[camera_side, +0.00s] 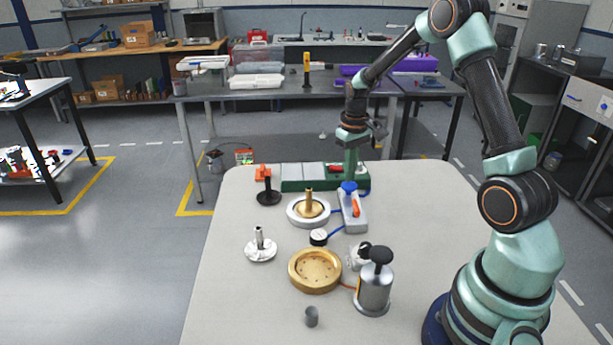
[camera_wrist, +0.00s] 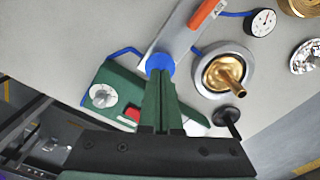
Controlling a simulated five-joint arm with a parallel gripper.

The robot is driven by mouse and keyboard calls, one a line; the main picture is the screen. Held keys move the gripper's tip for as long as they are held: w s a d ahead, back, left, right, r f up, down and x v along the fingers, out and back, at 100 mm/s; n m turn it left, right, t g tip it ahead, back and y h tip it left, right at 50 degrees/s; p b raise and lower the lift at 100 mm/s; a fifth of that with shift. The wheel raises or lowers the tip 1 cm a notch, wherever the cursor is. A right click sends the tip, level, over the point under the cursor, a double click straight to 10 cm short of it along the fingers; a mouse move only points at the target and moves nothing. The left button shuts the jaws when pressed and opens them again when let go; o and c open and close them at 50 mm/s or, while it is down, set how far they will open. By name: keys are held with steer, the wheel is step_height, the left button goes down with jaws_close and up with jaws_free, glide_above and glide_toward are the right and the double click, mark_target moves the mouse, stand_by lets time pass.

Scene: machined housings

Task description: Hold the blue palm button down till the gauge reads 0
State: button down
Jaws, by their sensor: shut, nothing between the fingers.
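The blue palm button (camera_side: 349,187) sits at the far end of a grey block (camera_side: 353,213) that carries an orange lever (camera_side: 355,209). My gripper (camera_side: 351,174) points down right above the button, its green fingers shut with nothing between them. In the wrist view the fingertips (camera_wrist: 160,82) overlap the lower edge of the button (camera_wrist: 160,63). I cannot tell whether they touch it or whether it is pressed. The round gauge (camera_side: 318,237) lies on the table; in the wrist view its white dial (camera_wrist: 263,22) shows, but its needle is too small to read.
A green panel (camera_side: 300,184) with a red button (camera_wrist: 133,114) and a grey knob (camera_wrist: 102,95) stands behind. A grey ring with a brass stem (camera_side: 308,208), a brass dish (camera_side: 314,271) and a metal cylinder with a black knob (camera_side: 375,287) stand nearby.

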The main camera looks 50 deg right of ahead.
mark_target(349, 184)
steer(key=shift+f, duration=1.05)
stand_by(0.6)
steer(key=shift+r, duration=2.75)
